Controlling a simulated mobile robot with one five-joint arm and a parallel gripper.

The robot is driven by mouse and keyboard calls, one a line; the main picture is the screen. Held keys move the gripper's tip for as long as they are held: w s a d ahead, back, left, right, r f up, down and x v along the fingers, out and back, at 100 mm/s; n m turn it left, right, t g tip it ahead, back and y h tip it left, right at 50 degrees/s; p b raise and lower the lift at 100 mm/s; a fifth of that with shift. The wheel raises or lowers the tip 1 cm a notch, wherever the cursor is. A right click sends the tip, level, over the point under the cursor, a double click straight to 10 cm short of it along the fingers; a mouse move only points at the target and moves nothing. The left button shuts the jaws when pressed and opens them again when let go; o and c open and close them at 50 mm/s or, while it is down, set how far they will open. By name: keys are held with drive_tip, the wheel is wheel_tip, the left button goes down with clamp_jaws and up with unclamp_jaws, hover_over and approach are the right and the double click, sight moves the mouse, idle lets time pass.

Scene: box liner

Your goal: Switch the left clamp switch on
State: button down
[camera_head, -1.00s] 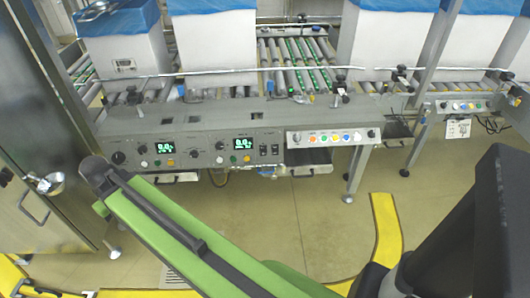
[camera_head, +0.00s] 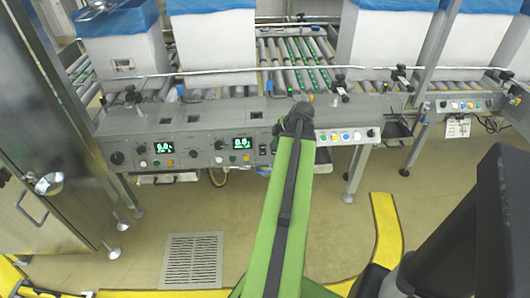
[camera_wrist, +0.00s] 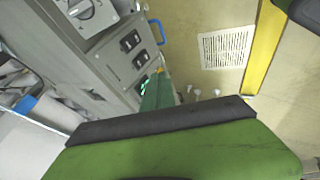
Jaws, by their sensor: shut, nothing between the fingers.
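The grey control panel (camera_head: 190,150) runs along the front of the conveyor. A dark switch (camera_head: 262,150) shows on it just left of my arm's end; its neighbour to the right is hidden behind the arm. Two black rocker switches (camera_wrist: 130,40) and (camera_wrist: 142,60) show on the panel in the wrist view. Their labels are unreadable, so I cannot tell which is the left clamp switch or how it is set. My gripper (camera_wrist: 160,76) is shut and empty, its green fingers pointing toward the panel edge near the switches. Contact cannot be judged. In the head view the gripper is hidden beyond my arm's dark end.
Green-digit displays (camera_head: 242,143) sit left of the arm, and a light button panel (camera_head: 347,136) sits right. A rotary knob (camera_wrist: 80,8) and blue handle (camera_wrist: 157,30) show in the wrist view. A steel cabinet (camera_head: 40,130) stands left. Floor around the drain grate (camera_head: 193,262) is clear.

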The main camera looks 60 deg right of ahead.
drive_tip(key=b, duration=1)
approach(262, 155)
wheel_tip(262, 155, down, 4)
drive_tip(key=a, duration=0.2)
drive_tip(key=shift+w+d+f, duration=0.25)
drive_tip(key=shift+w+d, duration=0.7)
drive_tip(key=shift+w, duration=0.1)
drive_tip(key=shift+w+d, duration=0.2)
drive_tip(key=shift+d, duration=0.1)
